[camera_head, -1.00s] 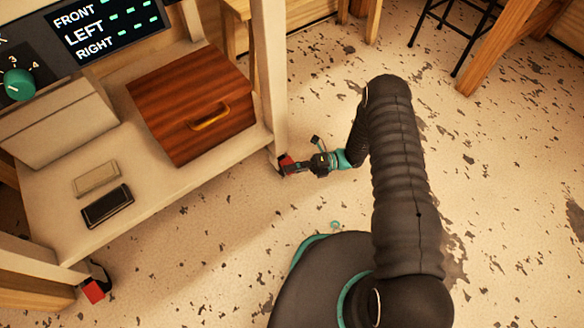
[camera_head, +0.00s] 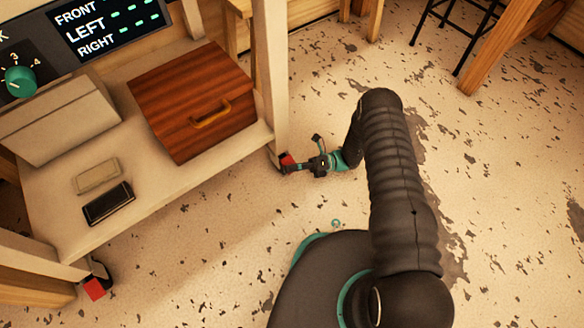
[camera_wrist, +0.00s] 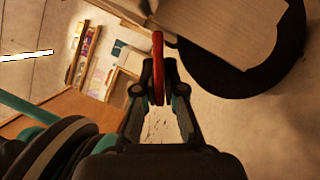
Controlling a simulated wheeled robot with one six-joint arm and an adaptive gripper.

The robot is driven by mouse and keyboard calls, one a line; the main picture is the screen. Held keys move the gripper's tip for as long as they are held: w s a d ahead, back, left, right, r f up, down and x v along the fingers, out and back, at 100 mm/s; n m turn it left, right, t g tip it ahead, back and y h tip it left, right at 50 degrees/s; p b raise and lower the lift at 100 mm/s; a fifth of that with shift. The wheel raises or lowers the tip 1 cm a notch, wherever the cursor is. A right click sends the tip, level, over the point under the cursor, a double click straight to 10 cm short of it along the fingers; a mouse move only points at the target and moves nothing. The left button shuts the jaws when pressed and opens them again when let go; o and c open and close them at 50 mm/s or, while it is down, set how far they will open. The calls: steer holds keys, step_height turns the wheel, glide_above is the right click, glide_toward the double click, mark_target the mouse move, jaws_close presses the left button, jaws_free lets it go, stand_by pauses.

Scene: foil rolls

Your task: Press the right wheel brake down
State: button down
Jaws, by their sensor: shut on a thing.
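The right wheel brake is a red lever (camera_head: 286,159) at the foot of the cart's right front leg in the head view. In the wrist view the red lever (camera_wrist: 157,52) stands upright between my fingertips. My gripper (camera_wrist: 158,80) is shut on it, with one finger on each side. In the head view my gripper (camera_head: 293,167) reaches in low from the right, just above the floor. The dark wheel (camera_wrist: 235,78) shows beside the lever in the wrist view. The lever's lower part is hidden by my fingers.
The white cart shelf (camera_head: 165,195) holds a wooden drawer box (camera_head: 175,130), a dark flat case (camera_head: 108,204) and a light block (camera_head: 97,176). Another red brake (camera_head: 95,289) is at the lower left leg. A stool (camera_head: 455,30) stands far back. The floor around my arm is clear.

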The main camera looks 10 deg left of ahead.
steer(key=c, duration=1.3)
jaws_free()
steer(key=shift+w+d, duration=0.1)
steer(key=v, duration=0.6)
steer(key=shift+w+d+f, duration=0.15)
steer(key=shift+d, duration=0.2)
steer(key=shift+w+d+f, duration=0.15)
steer(key=shift+w+d, duration=0.05)
steer(key=shift+d, duration=0.3)
